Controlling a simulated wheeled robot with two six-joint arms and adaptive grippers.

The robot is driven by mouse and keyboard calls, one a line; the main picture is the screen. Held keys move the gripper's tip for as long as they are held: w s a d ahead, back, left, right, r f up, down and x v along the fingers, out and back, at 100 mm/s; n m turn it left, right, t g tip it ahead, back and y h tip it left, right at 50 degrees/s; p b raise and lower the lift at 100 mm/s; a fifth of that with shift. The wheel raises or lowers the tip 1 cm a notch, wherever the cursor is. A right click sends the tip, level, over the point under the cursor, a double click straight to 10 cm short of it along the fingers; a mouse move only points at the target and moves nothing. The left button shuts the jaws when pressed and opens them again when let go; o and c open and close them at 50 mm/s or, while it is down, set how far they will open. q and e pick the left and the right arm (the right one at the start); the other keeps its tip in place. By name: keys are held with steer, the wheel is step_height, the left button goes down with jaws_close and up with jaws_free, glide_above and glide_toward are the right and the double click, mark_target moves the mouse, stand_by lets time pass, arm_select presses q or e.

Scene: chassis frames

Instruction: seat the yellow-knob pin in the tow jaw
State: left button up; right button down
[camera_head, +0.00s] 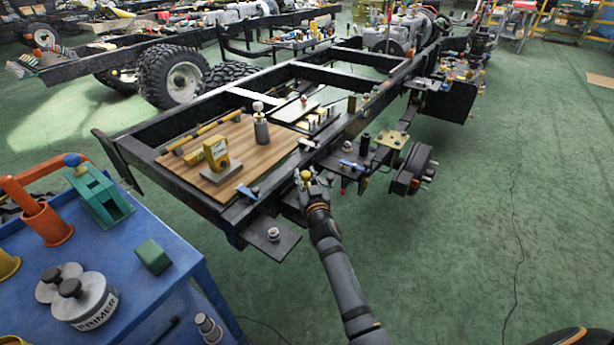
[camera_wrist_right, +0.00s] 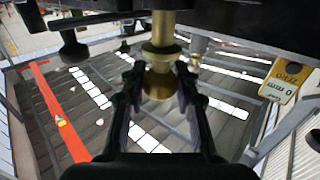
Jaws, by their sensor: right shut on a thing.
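The yellow-knob pin (camera_head: 306,175) is between the fingertips of my right gripper (camera_head: 310,184), at the near edge of the truck chassis. In the wrist view, my right gripper (camera_wrist_right: 156,92) is shut on its round gold-yellow knob (camera_wrist_right: 158,84). A collar and shaft run from the knob to the picture's top, beside a dark part (camera_wrist_right: 245,22). I cannot tell whether that dark part is the tow jaw or whether the shaft is inside it. I cannot clearly pick out the tow jaw in the head view. My left gripper is not in view.
A wooden board (camera_head: 262,150) on the chassis (camera_head: 150,165) carries a yellow gauge (camera_head: 215,152) and a grey cylinder (camera_head: 261,130). A dark plate (camera_head: 283,240) juts out left of my right arm. A blue cart (camera_head: 140,305) stands at lower left. Green floor is open at right.

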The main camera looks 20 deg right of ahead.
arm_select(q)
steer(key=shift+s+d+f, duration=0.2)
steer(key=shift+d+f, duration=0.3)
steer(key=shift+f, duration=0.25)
arm_select(e)
steer(key=shift+d+f, duration=0.15)
steer(key=shift+f, duration=0.7)
steer(key=shift+w+a+f+b, duration=0.25)
steer(key=shift+a+f+b, duration=0.1)
steer(key=shift+a, duration=0.2)
steer(key=shift+s+d, duration=0.1)
steer(key=shift+d, duration=0.1)
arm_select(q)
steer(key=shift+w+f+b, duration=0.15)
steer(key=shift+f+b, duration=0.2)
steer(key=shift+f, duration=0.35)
arm_select(e)
steer(key=shift+a+f, duration=0.15)
steer(key=shift+f, duration=0.05)
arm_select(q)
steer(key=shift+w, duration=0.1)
arm_select(e)
steer(key=c, duration=0.9)
jaws_free()
steer(key=shift+c, duration=0.2)
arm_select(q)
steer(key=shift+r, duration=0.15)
arm_select(e)
steer(key=shift+r, duration=0.15)
